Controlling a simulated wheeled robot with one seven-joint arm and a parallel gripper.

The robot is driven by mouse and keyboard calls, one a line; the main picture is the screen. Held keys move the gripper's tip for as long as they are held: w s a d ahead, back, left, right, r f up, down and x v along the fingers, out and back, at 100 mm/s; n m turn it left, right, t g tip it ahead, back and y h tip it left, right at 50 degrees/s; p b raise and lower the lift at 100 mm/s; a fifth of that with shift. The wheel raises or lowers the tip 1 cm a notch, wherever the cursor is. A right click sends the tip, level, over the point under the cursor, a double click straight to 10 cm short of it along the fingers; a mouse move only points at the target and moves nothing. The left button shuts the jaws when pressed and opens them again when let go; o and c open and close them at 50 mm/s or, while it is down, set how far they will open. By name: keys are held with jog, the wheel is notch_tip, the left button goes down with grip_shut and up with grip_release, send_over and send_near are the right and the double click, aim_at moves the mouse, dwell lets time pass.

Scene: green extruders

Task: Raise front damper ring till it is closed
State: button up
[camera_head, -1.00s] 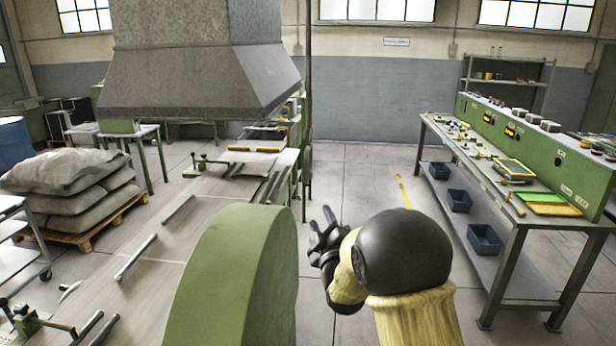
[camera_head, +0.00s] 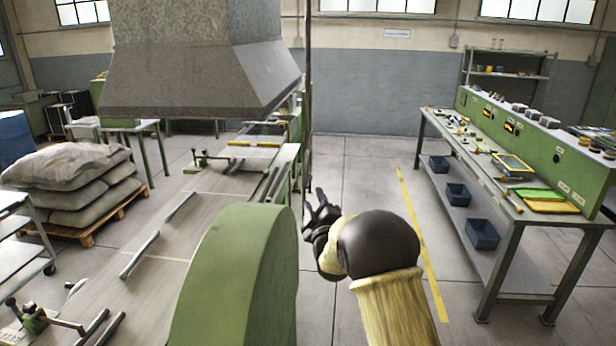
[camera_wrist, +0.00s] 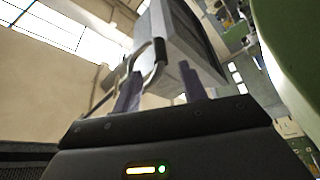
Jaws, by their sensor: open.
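The large grey hood (camera_head: 200,75) hangs at the upper left, and a thin dark vertical rod (camera_head: 308,90) runs down beside its right edge. In the wrist view a pale metal loop (camera_wrist: 158,50), which looks like the damper ring, shows at and beside the left finger. My gripper (camera_head: 317,205) is near the lower end of the rod, fingers pointing up and away. In the wrist view my gripper (camera_wrist: 160,72) is open, its two purplish fingers apart. I cannot tell whether the loop lies between the fingers or touches one. The head view does not show the ring clearly.
A big green rounded housing (camera_head: 235,280) stands close to the left of my arm. A long machine bed (camera_head: 180,225) runs under the hood. A workbench (camera_head: 470,165) stands at right. The floor (camera_head: 370,180) between is clear, with a yellow line.

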jog(key=p+x, duration=0.4)
jog(key=x, duration=0.5)
jog(key=shift+w, duration=0.1)
grip_shut()
